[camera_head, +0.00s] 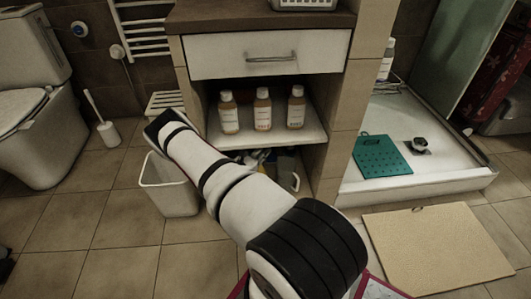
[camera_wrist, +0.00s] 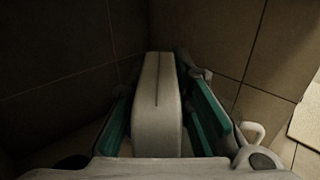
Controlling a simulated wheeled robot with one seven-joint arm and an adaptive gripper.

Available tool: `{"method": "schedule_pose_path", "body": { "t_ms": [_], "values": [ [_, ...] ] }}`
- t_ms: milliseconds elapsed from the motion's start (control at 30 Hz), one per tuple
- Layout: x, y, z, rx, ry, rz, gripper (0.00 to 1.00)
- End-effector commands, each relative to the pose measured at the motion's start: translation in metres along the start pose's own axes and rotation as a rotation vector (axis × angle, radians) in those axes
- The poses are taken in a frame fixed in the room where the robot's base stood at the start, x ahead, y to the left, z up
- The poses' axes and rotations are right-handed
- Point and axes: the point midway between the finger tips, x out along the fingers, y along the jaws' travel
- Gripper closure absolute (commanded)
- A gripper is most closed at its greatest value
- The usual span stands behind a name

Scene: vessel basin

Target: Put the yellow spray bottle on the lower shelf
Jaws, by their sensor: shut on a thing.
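In the wrist view my gripper (camera_wrist: 157,80) has teal-lined fingers on both sides of a pale, rounded body (camera_wrist: 158,115) with a dark groove along it. The fingers are shut on it. The light is dim, and I cannot tell whether this is the yellow spray bottle. In the head view my arm hides the gripper. The lower shelf space (camera_head: 312,196) of the cabinet is partly hidden behind my arm. A small patch of yellow shows among the items there, but I cannot tell what it belongs to.
Three amber bottles (camera_head: 263,113) stand on the shelf (camera_head: 262,139) above, under the drawer (camera_head: 268,54). A pale bin (camera_head: 172,190) stands left of the cabinet beside my arm. A shower tray (camera_head: 440,183) is at right.

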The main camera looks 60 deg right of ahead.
Motion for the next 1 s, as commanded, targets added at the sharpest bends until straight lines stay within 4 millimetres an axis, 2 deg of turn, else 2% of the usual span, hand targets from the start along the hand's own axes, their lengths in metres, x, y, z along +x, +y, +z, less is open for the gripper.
{"method": "schedule_pose_path", "body": {
  "t_ms": [67, 200, 600, 633, 700, 1000],
  "values": [
    [0.017, -0.001, -0.001, 0.003, -0.003, -0.004, 1.00],
    [0.014, 0.000, -0.016, 0.000, 0.001, 0.000, 1.00],
    [0.013, 0.000, -0.018, -0.001, -0.001, 0.001, 1.00],
    [0.013, 0.000, -0.018, -0.001, 0.000, 0.000, 0.74],
    [0.013, 0.000, -0.018, -0.001, 0.001, 0.000, 0.61],
    [0.013, 0.000, -0.018, 0.000, 0.001, 0.000, 0.61]
  ]
}}
